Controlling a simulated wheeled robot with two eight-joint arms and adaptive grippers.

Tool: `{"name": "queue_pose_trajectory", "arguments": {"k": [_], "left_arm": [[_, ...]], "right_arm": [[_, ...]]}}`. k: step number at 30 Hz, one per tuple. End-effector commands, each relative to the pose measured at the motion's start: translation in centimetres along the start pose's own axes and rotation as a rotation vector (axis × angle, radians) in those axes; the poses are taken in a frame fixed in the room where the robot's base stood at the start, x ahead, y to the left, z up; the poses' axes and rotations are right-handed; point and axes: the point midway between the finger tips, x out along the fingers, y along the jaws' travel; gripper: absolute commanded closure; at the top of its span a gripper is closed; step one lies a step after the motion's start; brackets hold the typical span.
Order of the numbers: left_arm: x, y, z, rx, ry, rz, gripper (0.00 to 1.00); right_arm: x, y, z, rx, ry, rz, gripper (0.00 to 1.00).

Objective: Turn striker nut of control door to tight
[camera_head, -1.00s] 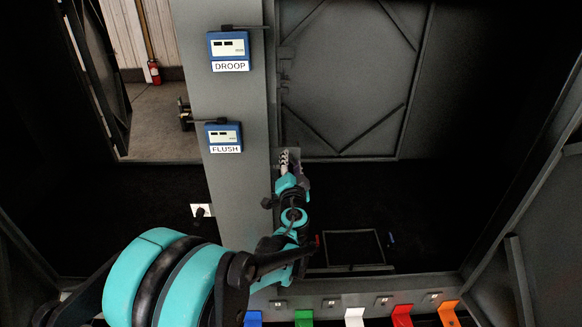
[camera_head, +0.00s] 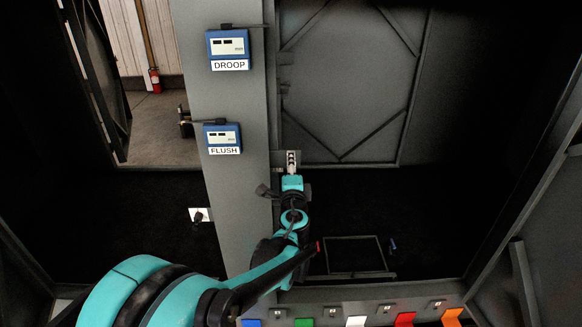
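A teal and black arm comes in from the lower left, and my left gripper (camera_head: 292,158) is at its end. The gripper's pale fingers point up the picture at a small grey plate (camera_head: 279,159) on the right edge of the grey post. The striker nut cannot be made out; the fingers cover part of the plate. Whether the fingers touch anything or are open cannot be told. A grey braced door panel (camera_head: 345,85) stands right of the post, above the gripper. My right gripper is not in view.
The grey post (camera_head: 240,180) carries two blue gauges, labelled DROOP (camera_head: 228,43) and FLUSH (camera_head: 222,134). A row of coloured tabs, including a white one (camera_head: 356,321), lines the bottom edge. A thin rectangular frame (camera_head: 354,237) lies on the dark floor to the right.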

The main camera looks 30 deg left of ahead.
Motion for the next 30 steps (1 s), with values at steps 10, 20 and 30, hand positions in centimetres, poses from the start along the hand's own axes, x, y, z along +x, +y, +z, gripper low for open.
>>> {"name": "queue_pose_trajectory", "arguments": {"k": [10,20,30], "left_arm": [[-0.07,0.08,-0.04,0.027,0.001,0.000,0.93],[-0.07,0.08,-0.04,0.026,0.001,0.000,0.43],[-0.42,0.02,-0.04,0.026,0.001,0.000,0.43]], "right_arm": [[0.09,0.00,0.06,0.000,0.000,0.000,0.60],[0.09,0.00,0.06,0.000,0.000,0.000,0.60],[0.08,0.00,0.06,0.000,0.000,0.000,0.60]]}}
